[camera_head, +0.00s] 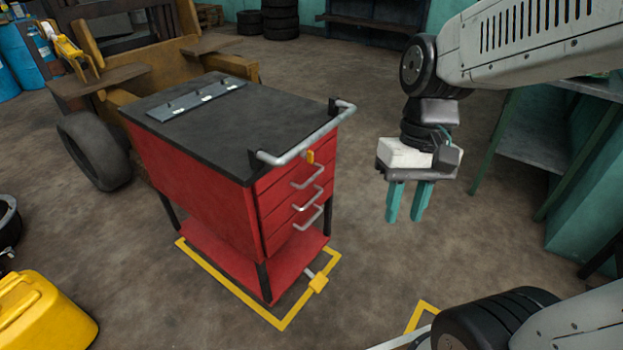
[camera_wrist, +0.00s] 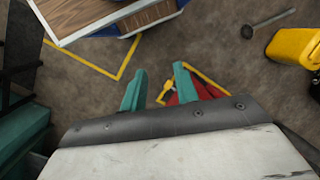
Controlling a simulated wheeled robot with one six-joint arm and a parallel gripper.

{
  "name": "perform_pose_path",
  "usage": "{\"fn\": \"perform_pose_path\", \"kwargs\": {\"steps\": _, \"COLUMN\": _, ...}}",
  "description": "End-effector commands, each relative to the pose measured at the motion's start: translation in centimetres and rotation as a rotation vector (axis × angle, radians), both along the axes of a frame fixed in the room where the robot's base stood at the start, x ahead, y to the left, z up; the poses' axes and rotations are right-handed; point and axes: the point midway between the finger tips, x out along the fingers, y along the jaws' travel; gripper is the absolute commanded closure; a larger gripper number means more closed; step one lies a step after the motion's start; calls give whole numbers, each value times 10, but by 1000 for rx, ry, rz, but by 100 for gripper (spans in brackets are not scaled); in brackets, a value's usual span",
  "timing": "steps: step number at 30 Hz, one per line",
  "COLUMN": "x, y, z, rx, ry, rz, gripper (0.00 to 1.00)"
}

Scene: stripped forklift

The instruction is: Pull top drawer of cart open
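The red cart (camera_head: 200,175) with a dark top stands at the middle left of the head view. Its front, facing right, has a stack of drawers, all shut, with silver bar handles. The top drawer (camera_head: 270,180) lies just under the grey push rail (camera_head: 305,138), with a small yellow piece near the upper edge. My gripper (camera_head: 408,204) hangs to the right of the cart, fingers down, apart from it. Its two teal fingers are spread with nothing between them. In the wrist view, the fingers (camera_wrist: 158,90) are also apart, with a bit of red beyond them.
Yellow floor marking (camera_head: 225,284) surrounds the cart's base. A yellow container (camera_head: 42,318) is at the lower left, and a wheel (camera_head: 95,150) is behind the cart. A green-legged bench (camera_head: 535,140) stands at the right. Bare floor lies between cart and bench.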

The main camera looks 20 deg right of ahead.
Motion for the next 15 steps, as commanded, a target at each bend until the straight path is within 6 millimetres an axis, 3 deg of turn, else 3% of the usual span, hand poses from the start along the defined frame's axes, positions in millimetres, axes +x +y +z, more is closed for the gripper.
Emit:
{"fn": "perform_pose_path", "kwargs": {"steps": 8, "x": 55, "y": 33, "z": -47, "rx": 300, "ry": 195, "rz": -142, "gripper": 70}}
{"fn": "perform_pose_path", "kwargs": {"steps": 15, "x": 117, "y": 58, "z": -93, "rx": 603, "ry": 255, "rz": -292, "gripper": 70}}
